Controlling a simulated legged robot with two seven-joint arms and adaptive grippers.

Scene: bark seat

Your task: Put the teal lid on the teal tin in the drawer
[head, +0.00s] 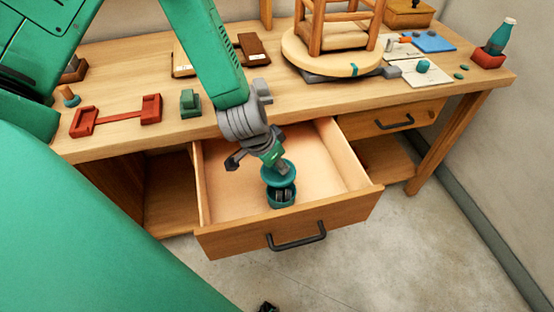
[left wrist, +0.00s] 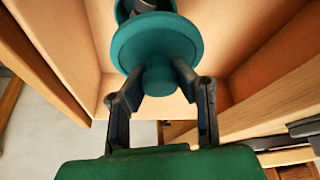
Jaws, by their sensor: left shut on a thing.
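My left gripper (head: 272,157) reaches down into the open drawer (head: 228,240) and is shut on the knob of the round teal lid (head: 277,174). In the left wrist view the two fingers (left wrist: 160,78) pinch the knob below the lid's disc (left wrist: 157,42). The teal tin (head: 282,202) stands upright and open in the front part of the drawer, with dark grey things inside. The lid is held above the tin, with a gap showing between them. In the left wrist view the lid hides most of the tin (left wrist: 122,10). A small dark part at the head view's bottom edge may be my right gripper.
The drawer's wooden walls surround the tin, and the rest of its floor looks bare. The worktop above holds a red holder (head: 118,118), a green block (head: 190,101), a stool (head: 332,52) and a bottle (head: 500,38) in a red box. Another drawer (head: 392,122) is at the right.

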